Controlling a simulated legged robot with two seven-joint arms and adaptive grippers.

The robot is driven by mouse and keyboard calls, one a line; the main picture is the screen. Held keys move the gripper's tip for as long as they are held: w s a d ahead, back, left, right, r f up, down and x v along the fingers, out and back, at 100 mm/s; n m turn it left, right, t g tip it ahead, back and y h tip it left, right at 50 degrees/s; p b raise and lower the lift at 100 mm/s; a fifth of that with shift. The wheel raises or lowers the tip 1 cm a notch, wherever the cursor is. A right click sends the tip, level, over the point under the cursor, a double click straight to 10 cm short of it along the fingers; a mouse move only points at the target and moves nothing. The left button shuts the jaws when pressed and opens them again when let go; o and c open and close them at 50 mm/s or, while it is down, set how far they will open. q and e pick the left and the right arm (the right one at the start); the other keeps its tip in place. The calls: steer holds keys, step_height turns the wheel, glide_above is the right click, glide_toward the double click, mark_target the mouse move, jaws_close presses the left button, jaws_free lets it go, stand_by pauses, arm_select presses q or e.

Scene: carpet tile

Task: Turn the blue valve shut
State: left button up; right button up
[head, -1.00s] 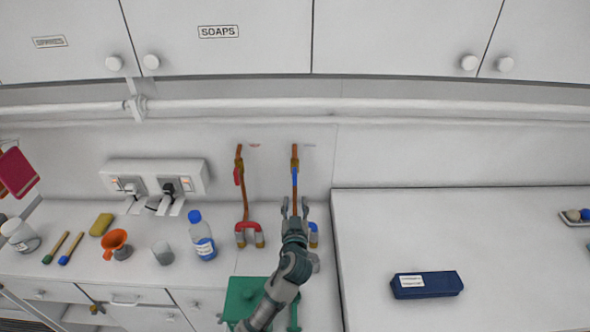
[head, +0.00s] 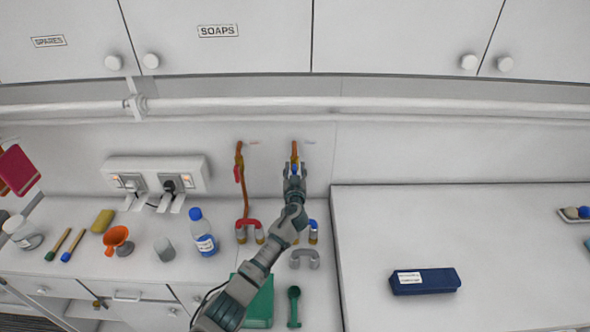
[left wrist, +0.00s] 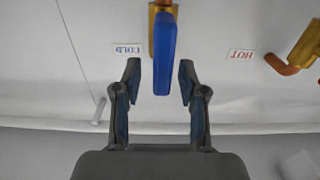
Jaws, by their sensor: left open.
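The blue valve (head: 294,169) is on the right-hand copper pipe on the back wall, mostly hidden by my gripper in the head view. In the left wrist view its blue lever (left wrist: 164,55) hangs from a brass body, in line with the pipe, beside an upside-down COLD label (left wrist: 127,49). My left gripper (head: 294,172) is at the lever. In the left wrist view the open fingers (left wrist: 160,72) stand one on each side of the lever's end, with a gap on both sides. My right gripper is not in view.
A red-handled valve (head: 238,174) is on the pipe to the left. A blue-capped bottle (head: 203,236), a glass (head: 164,250) and an orange funnel (head: 117,238) stand on the counter. A grey U-shaped piece (head: 305,258) lies below my arm. A dark blue case (head: 425,281) lies on the right.

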arm_select(q)
jaws_close()
stand_by(0.3)
steer(key=m+b, duration=0.1)
steer(key=d+m+b, duration=0.1)
steer(key=m, duration=0.1)
steer(key=shift+f, duration=0.1)
steer(key=shift+s+d+f+m+b, duration=0.1)
steer(key=shift+d+f+m+b, duration=0.3)
steer(key=shift+m, duration=2.1)
steer(key=shift+w+d+f+m+b, duration=0.15)
steer(key=shift+f+m+b, duration=0.35)
steer(key=shift+m, duration=2)
steer(key=shift+s+d+f+m+b, duration=0.15)
steer(key=shift+d+f+m+b, duration=0.25)
steer(key=shift+m, duration=2.1)
steer(key=shift+f, duration=0.25)
